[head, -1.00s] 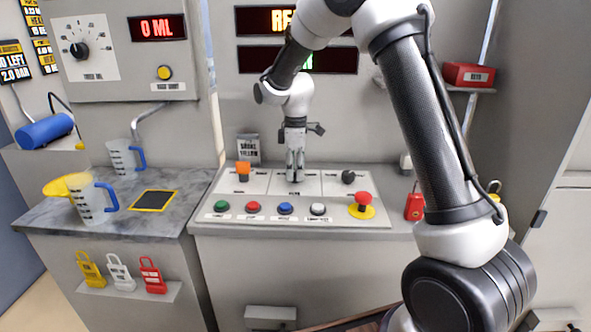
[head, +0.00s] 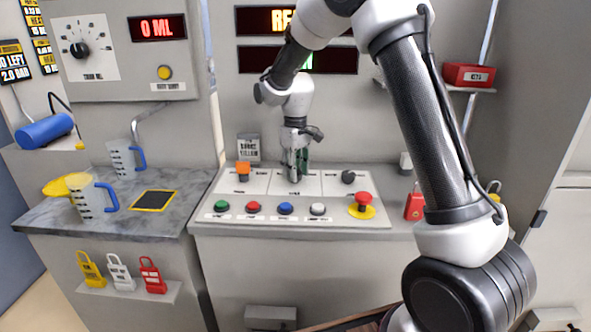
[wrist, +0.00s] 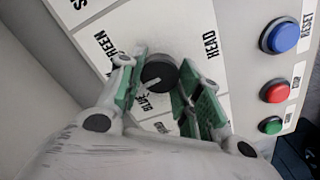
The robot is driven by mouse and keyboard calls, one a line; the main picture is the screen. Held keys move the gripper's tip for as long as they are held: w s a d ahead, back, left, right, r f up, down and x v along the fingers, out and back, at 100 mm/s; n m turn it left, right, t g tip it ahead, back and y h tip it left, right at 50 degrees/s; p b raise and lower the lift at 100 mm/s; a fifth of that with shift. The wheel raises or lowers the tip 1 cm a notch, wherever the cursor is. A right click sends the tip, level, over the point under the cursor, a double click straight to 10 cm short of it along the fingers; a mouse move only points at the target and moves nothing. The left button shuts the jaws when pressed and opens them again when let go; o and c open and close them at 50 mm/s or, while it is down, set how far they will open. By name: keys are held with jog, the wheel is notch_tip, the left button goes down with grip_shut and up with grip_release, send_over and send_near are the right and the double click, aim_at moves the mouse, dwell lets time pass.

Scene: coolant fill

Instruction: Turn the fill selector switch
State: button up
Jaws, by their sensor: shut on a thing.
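The selector switch (wrist: 160,72) is a round black knob with a white pointer mark, seen in the wrist view. Its mark lies at the lower left of the knob, towards the printed word BLUE. GREEN is printed to its left and HEAD to its right. My gripper (wrist: 158,80) is shut on the knob, with a green-backed finger on each side. In the head view my gripper (head: 294,174) points down at the middle section of the sloped panel (head: 330,184) and hides the knob.
An orange switch (head: 243,169) is left of my gripper and a black knob (head: 348,177) is right. In front are green (head: 222,206), red (head: 253,207), blue (head: 285,208) and white (head: 318,208) buttons and a red emergency stop (head: 363,200).

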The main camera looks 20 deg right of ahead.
jog(key=shift+m, duration=0.5)
jog(key=o, duration=1)
jog(key=shift+o, duration=0.2)
notch_tip(320, 180, up, 12)
